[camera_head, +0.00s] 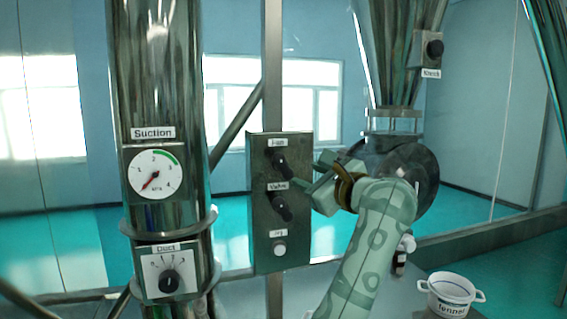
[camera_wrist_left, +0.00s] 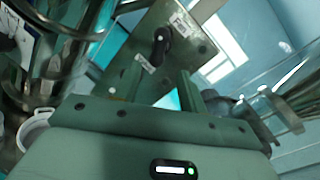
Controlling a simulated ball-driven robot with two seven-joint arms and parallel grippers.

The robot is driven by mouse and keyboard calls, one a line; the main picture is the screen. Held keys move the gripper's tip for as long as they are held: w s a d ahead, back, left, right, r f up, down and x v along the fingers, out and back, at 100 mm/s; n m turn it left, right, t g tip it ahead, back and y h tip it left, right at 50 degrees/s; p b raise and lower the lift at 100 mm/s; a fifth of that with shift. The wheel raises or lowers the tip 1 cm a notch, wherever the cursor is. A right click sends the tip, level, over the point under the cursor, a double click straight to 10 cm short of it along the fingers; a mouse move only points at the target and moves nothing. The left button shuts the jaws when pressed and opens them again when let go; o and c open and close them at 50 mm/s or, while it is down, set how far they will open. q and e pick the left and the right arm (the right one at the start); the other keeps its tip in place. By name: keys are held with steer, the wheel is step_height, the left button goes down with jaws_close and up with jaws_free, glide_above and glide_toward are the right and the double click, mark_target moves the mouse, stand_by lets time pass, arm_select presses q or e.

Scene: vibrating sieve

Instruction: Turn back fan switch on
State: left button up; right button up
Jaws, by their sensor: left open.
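The switch panel (camera_head: 262,225) is a grey upright box on a post. Its top black knob is the fan switch (camera_head: 279,160), with its handle slanting down to the right. In the left wrist view the fan switch (camera_wrist_left: 161,45) shows beyond my fingers. Below it sits the similar valve knob (camera_head: 279,206), and at the bottom a pale round button (camera_head: 280,249). My left gripper (camera_head: 310,173) is open just right of the fan switch, fingers pointing at the panel. In the wrist view the two fingers (camera_wrist_left: 160,82) are apart with nothing between them. My right gripper is out of view.
Left of the panel stands a shiny metal pipe with a suction gauge (camera_head: 155,172) and a duct dial (camera_head: 170,281). Behind my arm is a metal funnel (camera_head: 400,60) with a knob box (camera_head: 425,49). A white tub (camera_head: 450,295) stands lower right.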

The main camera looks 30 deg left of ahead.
mark_target(285, 167)
arm_select(q)
steer(key=p+x, duration=0.2)
steer(key=x, duration=0.9)
steer(key=shift+a+r, duration=0.1)
steer(key=shift+a, duration=0.15)
jaws_close()
